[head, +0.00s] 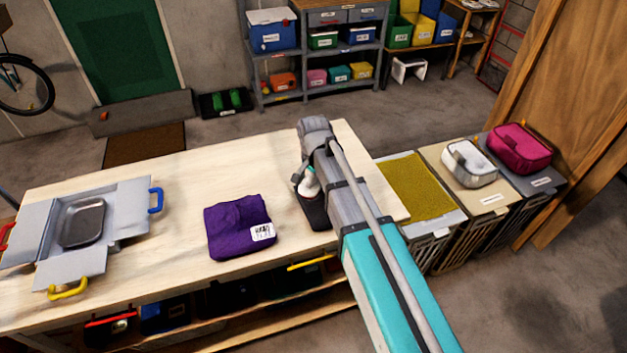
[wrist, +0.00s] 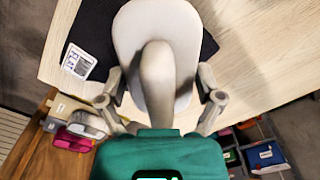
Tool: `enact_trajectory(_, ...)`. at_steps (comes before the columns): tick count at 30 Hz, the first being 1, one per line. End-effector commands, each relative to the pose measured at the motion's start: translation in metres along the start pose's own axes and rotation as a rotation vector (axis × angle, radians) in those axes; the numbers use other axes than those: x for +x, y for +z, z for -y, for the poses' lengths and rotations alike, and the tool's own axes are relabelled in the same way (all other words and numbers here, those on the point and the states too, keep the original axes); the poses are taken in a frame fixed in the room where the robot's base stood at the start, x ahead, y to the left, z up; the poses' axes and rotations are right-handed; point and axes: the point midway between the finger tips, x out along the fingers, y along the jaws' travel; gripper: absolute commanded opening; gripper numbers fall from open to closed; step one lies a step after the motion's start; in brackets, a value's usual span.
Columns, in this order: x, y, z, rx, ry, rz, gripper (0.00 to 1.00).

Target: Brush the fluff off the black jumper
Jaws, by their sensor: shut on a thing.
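The black jumper (wrist: 93,32) lies dark and flat on the wooden table, with a white label (wrist: 78,62) at one corner in the wrist view. In the head view only a dark strip of the jumper (head: 314,212) shows beside my arm. My gripper (wrist: 161,97) is shut on a pale grey brush (wrist: 182,38) with a rounded handle. The brush's wide head is over the jumper and hides much of it. In the head view the brush (head: 310,184) is a small pale shape beside my wrist. I cannot tell whether it touches the cloth. No fluff can be made out.
A folded purple garment (head: 236,226) with a label lies left of the jumper. An open grey box (head: 113,220) with coloured handles stands at the table's left. Bins, one with a yellow top (head: 418,188), stand off the right end. Bare table lies between box and purple garment.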

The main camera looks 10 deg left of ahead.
Motion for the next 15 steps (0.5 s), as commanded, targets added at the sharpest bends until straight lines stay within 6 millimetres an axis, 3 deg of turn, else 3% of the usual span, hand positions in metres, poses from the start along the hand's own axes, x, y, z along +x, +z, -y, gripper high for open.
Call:
enact_trajectory(6,-0.019,0.0,0.0,0.0,0.0,0.0,0.46)
enact_trajectory(15,-0.022,0.0,0.0,0.0,0.0,0.0,0.46)
